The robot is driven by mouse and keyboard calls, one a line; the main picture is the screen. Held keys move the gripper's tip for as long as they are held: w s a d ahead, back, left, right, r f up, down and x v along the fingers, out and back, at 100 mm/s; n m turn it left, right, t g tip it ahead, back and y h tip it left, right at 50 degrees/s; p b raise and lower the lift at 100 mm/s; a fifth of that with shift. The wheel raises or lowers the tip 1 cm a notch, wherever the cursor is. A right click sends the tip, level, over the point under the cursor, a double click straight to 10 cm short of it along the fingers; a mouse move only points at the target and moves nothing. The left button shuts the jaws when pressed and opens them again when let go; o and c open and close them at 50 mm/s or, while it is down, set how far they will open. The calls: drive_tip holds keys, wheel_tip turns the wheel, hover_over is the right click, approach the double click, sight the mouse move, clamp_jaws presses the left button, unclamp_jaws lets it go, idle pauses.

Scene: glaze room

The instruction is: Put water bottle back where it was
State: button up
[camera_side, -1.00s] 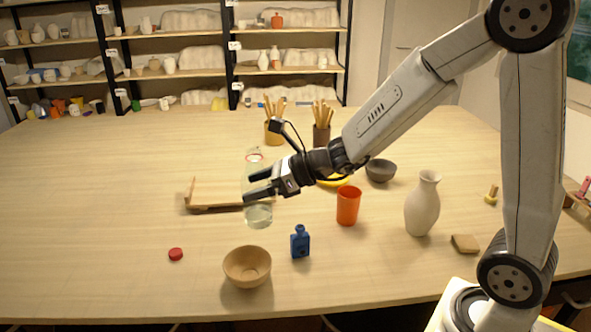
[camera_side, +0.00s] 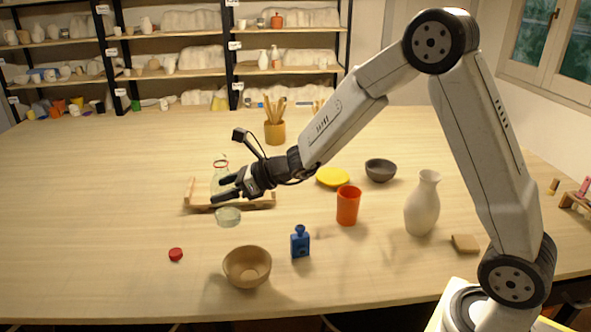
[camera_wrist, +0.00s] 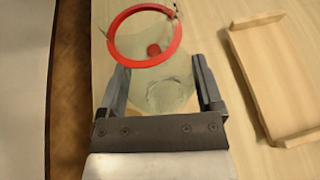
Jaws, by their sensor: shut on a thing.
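The water bottle (camera_side: 228,214) is clear, with a red ring at its neck, and stands about upright in the side view. My gripper (camera_side: 226,190) is shut on its body. In the wrist view the bottle (camera_wrist: 150,75) is between the two fingers (camera_wrist: 163,90), with its red-ringed mouth open toward the camera. The bottle appears in front of the wooden tray (camera_side: 262,201). Whether its base touches the table is hard to tell. A red cap (camera_side: 176,254) lies on the table at the front left.
A wooden bowl (camera_side: 247,266) and a small blue bottle (camera_side: 300,242) stand in front of my gripper. An orange cup (camera_side: 347,205), yellow plate (camera_side: 332,177), dark bowl (camera_side: 380,170) and white vase (camera_side: 423,204) are to the right. The table's left side is clear.

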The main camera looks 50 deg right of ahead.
drive_tip(key=w+f, duration=0.4)
drive_tip(key=f, duration=0.1)
drive_tip(key=shift+w+a+f, duration=0.15)
drive_tip(key=shift+a, duration=0.1)
drive_tip(key=shift+w+f, duration=0.15)
drive_tip(key=shift+f, duration=0.75)
drive_tip(key=shift+w+f, duration=0.1)
drive_tip(key=shift+f, duration=0.8)
drive_tip(key=shift+f, duration=0.15)
drive_tip(key=o, duration=1.2)
drive_tip(key=shift+r, duration=0.2)
drive_tip(key=v, duration=1.2)
